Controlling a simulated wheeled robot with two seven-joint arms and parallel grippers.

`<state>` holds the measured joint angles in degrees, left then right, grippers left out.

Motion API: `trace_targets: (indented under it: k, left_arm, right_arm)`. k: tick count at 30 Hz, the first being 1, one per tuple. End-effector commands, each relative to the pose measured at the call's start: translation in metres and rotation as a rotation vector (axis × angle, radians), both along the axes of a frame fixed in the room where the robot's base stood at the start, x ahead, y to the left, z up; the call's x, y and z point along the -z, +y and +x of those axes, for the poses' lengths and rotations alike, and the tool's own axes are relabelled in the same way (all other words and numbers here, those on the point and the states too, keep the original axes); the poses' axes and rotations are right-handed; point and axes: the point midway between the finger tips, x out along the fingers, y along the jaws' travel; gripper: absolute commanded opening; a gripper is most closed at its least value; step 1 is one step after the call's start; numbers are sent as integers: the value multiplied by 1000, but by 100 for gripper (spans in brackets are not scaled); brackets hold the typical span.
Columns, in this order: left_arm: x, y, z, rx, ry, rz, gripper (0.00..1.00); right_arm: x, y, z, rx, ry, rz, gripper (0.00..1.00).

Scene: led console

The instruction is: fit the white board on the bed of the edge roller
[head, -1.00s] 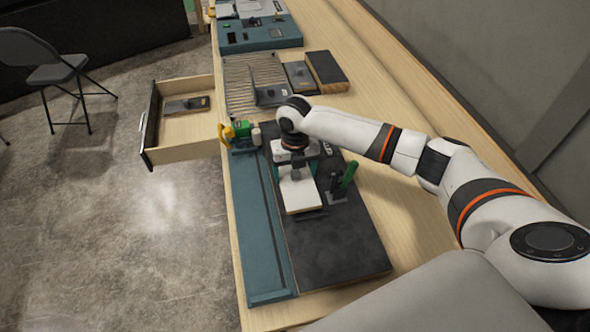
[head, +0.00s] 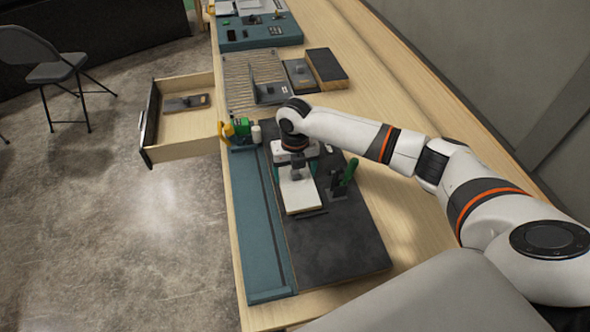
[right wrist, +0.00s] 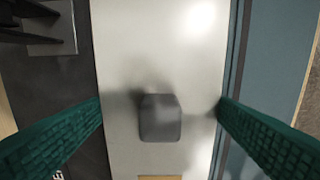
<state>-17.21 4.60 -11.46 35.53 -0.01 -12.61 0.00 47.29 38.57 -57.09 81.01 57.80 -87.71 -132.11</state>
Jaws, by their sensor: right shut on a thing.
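The white board (head: 299,191) is a narrow pale plate with a small grey block (right wrist: 160,117) on its face. My right gripper (head: 297,172) is over its far part, with the green fingers at the board's two long sides, shut on it. In the right wrist view the board (right wrist: 160,50) fills the space between the fingers. The board is over the dark plate (head: 340,245), beside the long teal bed (head: 255,220), which I take for the edge roller; a yellow and green part (head: 237,128) stands at its far end. I cannot tell whether the board touches the plate. My left gripper is out of view.
A green-handled clamp (head: 346,176) stands just right of the board. Farther back are a slatted rack (head: 245,75), dark blocks (head: 325,68) and a teal console (head: 258,33). An open drawer (head: 183,128) sticks out at the left.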

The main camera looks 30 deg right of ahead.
Motion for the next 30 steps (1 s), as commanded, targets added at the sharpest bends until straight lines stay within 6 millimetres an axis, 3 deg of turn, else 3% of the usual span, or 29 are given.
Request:
trace_targets:
  k: [26, 27, 30]
  left_arm:
    - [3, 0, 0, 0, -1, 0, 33]
    - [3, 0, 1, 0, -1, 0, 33]
    - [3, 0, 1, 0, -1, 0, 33]
  right_arm:
    - [8, 0, 0, 0, 0, 0, 53]
    - [8, 0, 0, 0, 0, 0, 85]
    - [8, 0, 0, 0, 0, 0, 100]
